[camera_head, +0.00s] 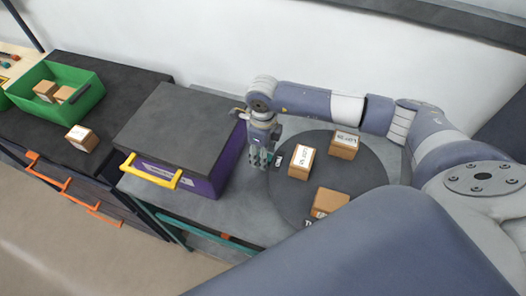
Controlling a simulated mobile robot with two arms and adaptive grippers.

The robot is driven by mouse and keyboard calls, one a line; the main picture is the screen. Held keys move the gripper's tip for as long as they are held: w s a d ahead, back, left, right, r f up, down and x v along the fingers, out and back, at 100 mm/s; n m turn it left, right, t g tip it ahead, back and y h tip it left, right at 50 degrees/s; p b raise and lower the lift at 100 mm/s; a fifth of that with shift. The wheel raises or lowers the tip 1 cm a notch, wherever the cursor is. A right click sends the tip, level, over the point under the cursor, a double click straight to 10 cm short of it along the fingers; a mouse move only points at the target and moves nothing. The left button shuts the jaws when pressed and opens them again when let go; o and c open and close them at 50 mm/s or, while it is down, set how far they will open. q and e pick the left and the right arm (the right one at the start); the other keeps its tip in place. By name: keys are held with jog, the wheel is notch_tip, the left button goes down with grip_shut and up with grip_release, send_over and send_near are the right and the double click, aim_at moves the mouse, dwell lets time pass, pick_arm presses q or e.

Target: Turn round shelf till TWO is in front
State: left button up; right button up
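The round shelf (362,181) is a dark grey disc on the grey table, with three brown boxes on it. One box (300,165) is at its left, one (344,145) at the back and one (329,203) at the front. A small dark label (279,160) is at the left rim, too small to read. Another label (309,222) at the front rim begins with T; the rest is hidden by my arm. My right gripper (258,164) points down at the left rim, close to the left label; contact and finger opening are unclear. My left gripper is out of view.
A purple box (213,178) with a dark top and yellow handle (150,173) stands just left of my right gripper. Further left, a dark counter (124,99) holds a green bin (82,104) with boxes and a loose brown box (81,138).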

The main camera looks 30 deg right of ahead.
grip_shut()
jog(key=shift+s+a, duration=0.1)
